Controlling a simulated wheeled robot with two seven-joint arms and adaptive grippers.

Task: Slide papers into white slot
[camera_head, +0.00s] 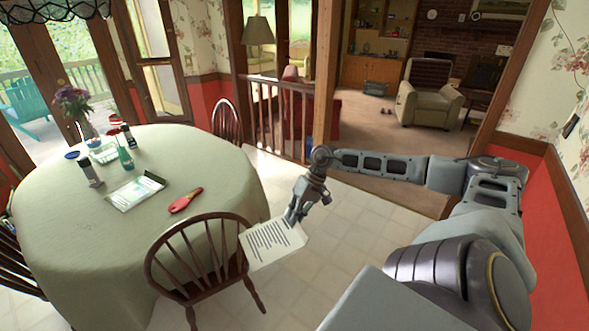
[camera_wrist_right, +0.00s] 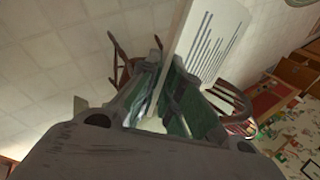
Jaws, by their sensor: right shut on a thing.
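A white sheet of paper (camera_head: 270,243) with dark printed lines hangs tilted below my right gripper (camera_head: 294,215). My right gripper is shut on the paper's upper edge and holds it in the air beside the near chair. The right wrist view also shows the paper (camera_wrist_right: 212,40) between the fingers (camera_wrist_right: 178,98). A white item with green print (camera_head: 135,192) lies flat on the table. No white slot can be made out. My left gripper is not in view.
A round table (camera_head: 150,250) with a pale green cloth stands at the left. It bears a flower vase (camera_head: 88,131), a green bottle (camera_head: 125,158) and a red object (camera_head: 186,200). A wooden chair (camera_head: 200,262) stands close by the paper. Tiled floor (camera_head: 345,248) is open at the middle.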

